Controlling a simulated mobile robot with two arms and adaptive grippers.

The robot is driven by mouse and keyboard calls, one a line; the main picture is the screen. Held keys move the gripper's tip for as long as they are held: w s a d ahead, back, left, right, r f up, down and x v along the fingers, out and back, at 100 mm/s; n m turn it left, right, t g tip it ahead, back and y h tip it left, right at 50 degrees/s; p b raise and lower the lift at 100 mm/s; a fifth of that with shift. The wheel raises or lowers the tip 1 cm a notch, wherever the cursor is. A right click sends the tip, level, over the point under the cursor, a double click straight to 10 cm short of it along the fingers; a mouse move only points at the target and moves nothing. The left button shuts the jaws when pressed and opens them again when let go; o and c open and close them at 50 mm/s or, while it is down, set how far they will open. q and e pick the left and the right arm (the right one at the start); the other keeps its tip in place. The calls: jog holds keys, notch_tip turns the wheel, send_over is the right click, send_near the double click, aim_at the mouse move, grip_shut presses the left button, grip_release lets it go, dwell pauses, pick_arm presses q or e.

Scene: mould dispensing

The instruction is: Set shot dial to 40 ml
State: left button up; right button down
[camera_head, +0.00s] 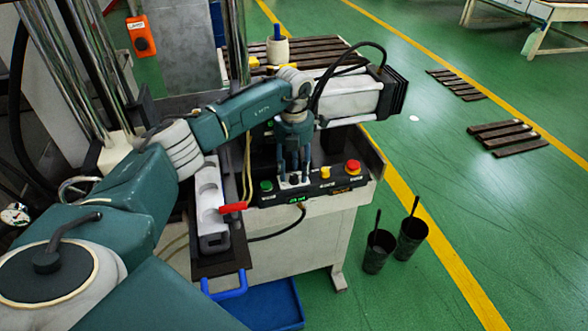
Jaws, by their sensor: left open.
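The control panel (338,180) is a dark strip on the front of the machine. My left gripper (294,170) points down over the panel, its fingers open and apart. A small dark knob (294,180), which looks like the shot dial, shows between or just below the fingertips. I cannot tell whether the fingers touch it. Its scale and pointer are too small to read. A small green-lit display (297,200) sits below it, with digits too blurred to read. My right gripper is not in view.
A green button (266,186) is left of the knob; a yellow button (325,172) and a red mushroom button (352,167) are to its right. A red handle (233,207) and white mould (211,200) lie left. Two dark cups (378,250) stand on the floor.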

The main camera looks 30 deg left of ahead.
pick_arm(q)
jog(key=shift+f, duration=0.55)
grip_shut()
